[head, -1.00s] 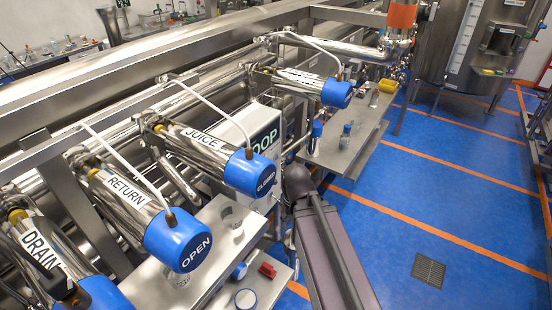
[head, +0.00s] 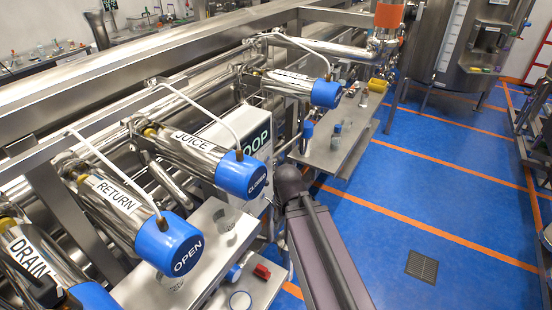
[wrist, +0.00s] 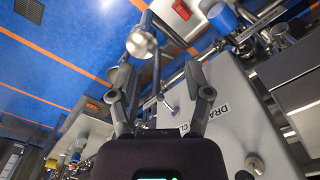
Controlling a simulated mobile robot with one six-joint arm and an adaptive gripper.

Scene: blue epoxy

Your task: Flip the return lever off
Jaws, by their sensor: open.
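In the head view the return valve (head: 117,197) is a shiny cylinder labelled RETURN. Its blue end cap (head: 170,243) reads OPEN. I cannot pick out its lever for certain. In the wrist view my gripper (wrist: 157,78) has its two fingers spread apart with nothing gripped. A rounded metal knob (wrist: 140,43) and a thin dark rod show beyond and between the fingertips; I cannot tell whether they belong to the return lever. A grey panel (wrist: 235,110) with a partly visible label starting DRA is to the right of the fingers.
The juice valve (head: 195,150) has a blue cap reading CLOSED. The drain valve (head: 32,255) is at the lower left, its lettering partly cut off. A steel shelf (head: 205,285) with a red item (head: 262,271) lies below the valves. The blue floor (head: 450,180) at right is largely open.

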